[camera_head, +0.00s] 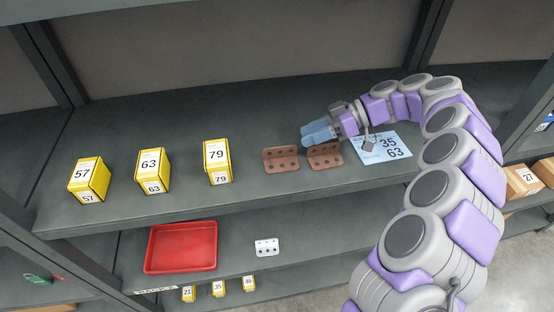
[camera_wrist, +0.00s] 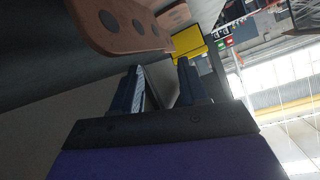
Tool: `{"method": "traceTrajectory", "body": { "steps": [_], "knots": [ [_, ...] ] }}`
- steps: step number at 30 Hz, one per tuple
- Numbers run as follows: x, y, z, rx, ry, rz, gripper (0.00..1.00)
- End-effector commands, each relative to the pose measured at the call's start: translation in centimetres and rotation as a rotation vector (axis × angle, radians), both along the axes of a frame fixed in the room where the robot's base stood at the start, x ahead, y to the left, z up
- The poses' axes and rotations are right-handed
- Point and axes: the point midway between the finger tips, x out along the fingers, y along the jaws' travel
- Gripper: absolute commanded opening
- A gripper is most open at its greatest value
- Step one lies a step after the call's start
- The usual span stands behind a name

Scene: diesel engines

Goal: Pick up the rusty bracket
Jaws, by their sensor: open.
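Two rusty brown brackets with holes lie side by side on the upper shelf in the head view, a left one (camera_head: 281,159) and a right one (camera_head: 326,156). My gripper (camera_head: 308,133) is just behind and above the right bracket, its blue fingers pointing left. In the wrist view my gripper (camera_wrist: 160,66) is open, with nothing between its fingers. A near rusty bracket (camera_wrist: 112,27) fills the top left there, beside the fingers. Part of a second rusty bracket (camera_wrist: 173,16) shows beyond it. Whether the fingers touch a bracket is unclear.
Yellow boxes numbered 57 (camera_head: 88,181), 63 (camera_head: 152,171) and 79 (camera_head: 217,162) stand left on the shelf (camera_head: 190,208). A blue card (camera_head: 382,148) lies under my arm. Below are a red tray (camera_head: 181,247) and a white perforated plate (camera_head: 266,247).

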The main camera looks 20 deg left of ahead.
Motion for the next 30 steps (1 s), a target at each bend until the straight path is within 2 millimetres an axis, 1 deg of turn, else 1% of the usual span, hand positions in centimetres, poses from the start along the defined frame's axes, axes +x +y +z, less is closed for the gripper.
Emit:
{"method": "traceTrajectory", "body": {
  "steps": [2,10,14,18,20,23,28,30],
  "knots": [
    [-0.5,0.6,-0.5,0.004,0.004,0.003,0.43],
    [-0.9,1.7,-1.0,0.003,-0.001,-0.002,0.43],
    [-1.8,3.1,-1.6,0.002,0.002,0.004,0.43],
    [-2.7,5.0,-2.5,0.0,0.0,0.003,0.43],
    [-2.9,5.5,-2.8,-0.001,0.001,0.002,0.43],
    [-3.0,5.8,-3.0,0.0,-0.001,-0.001,0.43],
    [-3.0,5.4,-2.9,0.004,0.0,-0.001,0.43],
    [-3.0,5.3,-2.8,0.005,0.0,-0.002,0.37]
  ]
}}
